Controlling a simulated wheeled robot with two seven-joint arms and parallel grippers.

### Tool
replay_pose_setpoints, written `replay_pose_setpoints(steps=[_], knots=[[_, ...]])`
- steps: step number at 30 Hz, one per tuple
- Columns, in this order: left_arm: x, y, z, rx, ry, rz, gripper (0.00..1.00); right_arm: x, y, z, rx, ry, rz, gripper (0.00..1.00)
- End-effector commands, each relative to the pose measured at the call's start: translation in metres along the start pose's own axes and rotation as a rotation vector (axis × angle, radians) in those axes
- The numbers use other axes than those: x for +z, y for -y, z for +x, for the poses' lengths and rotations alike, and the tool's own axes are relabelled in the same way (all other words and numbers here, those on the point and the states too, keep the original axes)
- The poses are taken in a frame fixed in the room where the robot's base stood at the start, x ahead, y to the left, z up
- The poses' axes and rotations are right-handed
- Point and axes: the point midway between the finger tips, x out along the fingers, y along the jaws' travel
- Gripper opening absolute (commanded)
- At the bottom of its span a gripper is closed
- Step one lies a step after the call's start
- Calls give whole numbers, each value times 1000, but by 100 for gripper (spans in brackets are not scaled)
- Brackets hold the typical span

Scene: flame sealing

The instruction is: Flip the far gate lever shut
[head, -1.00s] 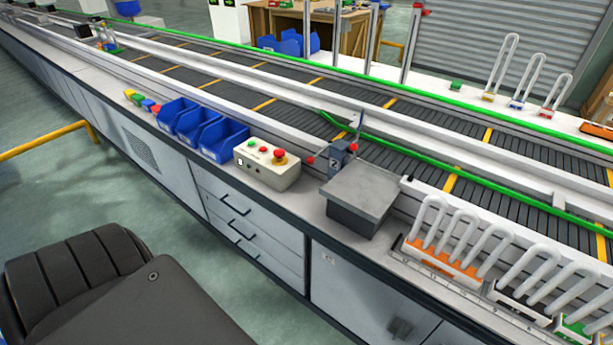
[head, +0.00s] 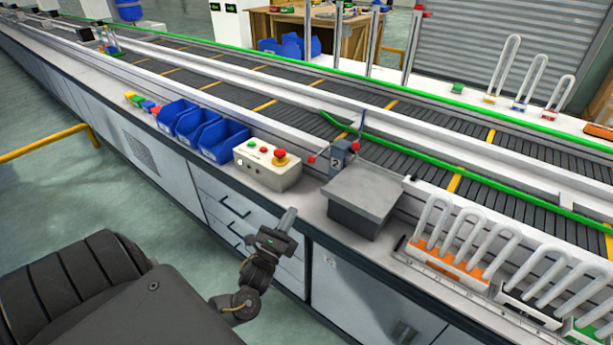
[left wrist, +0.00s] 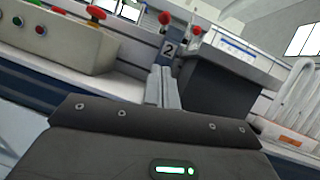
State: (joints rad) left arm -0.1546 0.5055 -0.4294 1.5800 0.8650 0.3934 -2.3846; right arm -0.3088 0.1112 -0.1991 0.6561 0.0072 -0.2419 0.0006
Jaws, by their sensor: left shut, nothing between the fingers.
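A small grey block marked "2" (head: 341,160) stands on the bench edge beside the conveyor, with a red-knobbed lever (head: 310,159) at its left and another red knob (head: 354,146) at its right. I cannot tell which knob is the far gate lever. In the left wrist view the block (left wrist: 170,48) and both red knobs (left wrist: 165,18) (left wrist: 196,31) show beyond the fingers. My left gripper (head: 289,213) is shut and empty, in front of the bench, short of the block and apart from it. The fingers (left wrist: 162,88) point toward the block. My right gripper is not in view.
A control box (head: 267,165) with a red stop button sits left of the block. A grey raised platform (head: 364,192) stands close on its right. Blue bins (head: 222,140) and racks of white U-shaped tubes (head: 450,240) line the bench. A green rail (head: 430,155) crosses the conveyor.

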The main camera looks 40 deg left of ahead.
Motion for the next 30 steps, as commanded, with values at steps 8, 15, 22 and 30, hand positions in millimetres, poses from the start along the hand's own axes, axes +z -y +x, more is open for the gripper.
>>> replay_pose_setpoints(steps=[8,15,22,30], knots=[[0,0,5,1,-2,-3,0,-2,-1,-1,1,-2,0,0],[1,0,41,1,0,-3,0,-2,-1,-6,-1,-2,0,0],[0,0,89,2,0,-2,0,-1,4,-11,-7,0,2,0],[20,0,121,2,-4,-3,0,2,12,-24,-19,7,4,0]])
